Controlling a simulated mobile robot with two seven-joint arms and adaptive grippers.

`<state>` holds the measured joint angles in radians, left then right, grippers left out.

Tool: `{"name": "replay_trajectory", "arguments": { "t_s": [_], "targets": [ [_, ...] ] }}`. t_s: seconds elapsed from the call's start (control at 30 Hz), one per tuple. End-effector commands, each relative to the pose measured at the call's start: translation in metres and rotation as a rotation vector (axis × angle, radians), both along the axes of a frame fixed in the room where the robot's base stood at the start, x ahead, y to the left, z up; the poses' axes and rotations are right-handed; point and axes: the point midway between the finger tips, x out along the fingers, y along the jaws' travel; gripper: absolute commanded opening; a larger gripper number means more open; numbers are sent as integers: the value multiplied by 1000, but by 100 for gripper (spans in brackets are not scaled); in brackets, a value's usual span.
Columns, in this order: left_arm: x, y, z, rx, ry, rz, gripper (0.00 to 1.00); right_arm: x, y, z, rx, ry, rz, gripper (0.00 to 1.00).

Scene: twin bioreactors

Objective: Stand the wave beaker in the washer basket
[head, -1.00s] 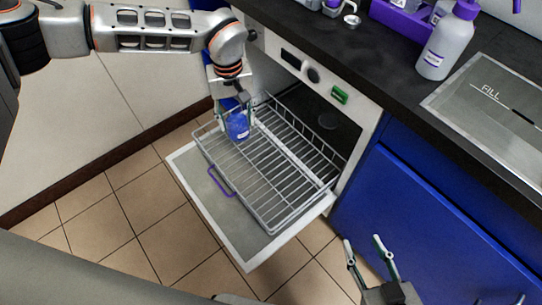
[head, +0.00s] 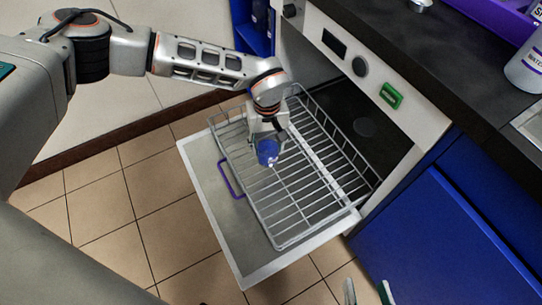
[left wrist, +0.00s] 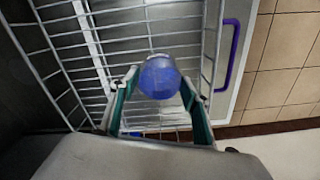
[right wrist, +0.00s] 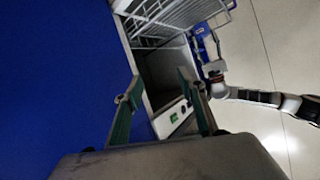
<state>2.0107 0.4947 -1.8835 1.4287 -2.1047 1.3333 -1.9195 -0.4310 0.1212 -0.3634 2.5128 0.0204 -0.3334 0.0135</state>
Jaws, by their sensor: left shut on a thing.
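The blue wave beaker (head: 268,152) is in the head view, over the left part of the wire washer basket (head: 300,192). My left gripper (head: 268,138) is shut on it from above. In the left wrist view the beaker (left wrist: 160,78) sits between the two green fingers (left wrist: 158,88), with basket wires behind it. I cannot tell whether its base touches the wires. My right gripper (head: 367,292) is at the bottom edge of the head view, apart from the basket. In the right wrist view its fingers (right wrist: 158,82) are spread and empty.
The washer door (head: 222,232) is folded down, with the basket pulled out over it. The basket's other wires look empty. A dark counter (head: 440,60) with a bottle (head: 527,68) is at right.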

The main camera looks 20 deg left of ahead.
Motion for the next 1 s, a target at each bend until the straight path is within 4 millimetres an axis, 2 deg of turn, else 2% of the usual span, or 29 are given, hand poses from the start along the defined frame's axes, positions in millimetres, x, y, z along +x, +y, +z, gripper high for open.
{"name": "replay_trajectory", "arguments": {
  "t_s": [0.03, 0.27, 0.5, 0.57, 0.63, 0.67, 1.0],
  "targets": [
    [-1, 0, -10, -1, 5, 0, 24, -4, 4, -5, 22, 15, -4, 40],
    [1, 0, -19, -2, -1, 1, 24, -5, 8, -6, 65, 23, -20, 40],
    [-4, 0, -63, -1, 10, 0, 24, -16, 26, -17, 197, 73, -53, 40],
    [-3, 0, -70, -1, 8, 0, 24, -17, 31, -15, 241, 81, -66, 40],
    [-1, 0, -72, 0, 2, 0, 24, -16, 35, -12, 271, 82, -77, 40],
    [0, 0, -71, -1, -1, 0, 20, -15, 36, -11, 278, 79, -82, 40],
    [1, 0, -71, -1, -3, 1, 20, -12, 34, -8, 277, 71, -88, 40]
  ]
}}
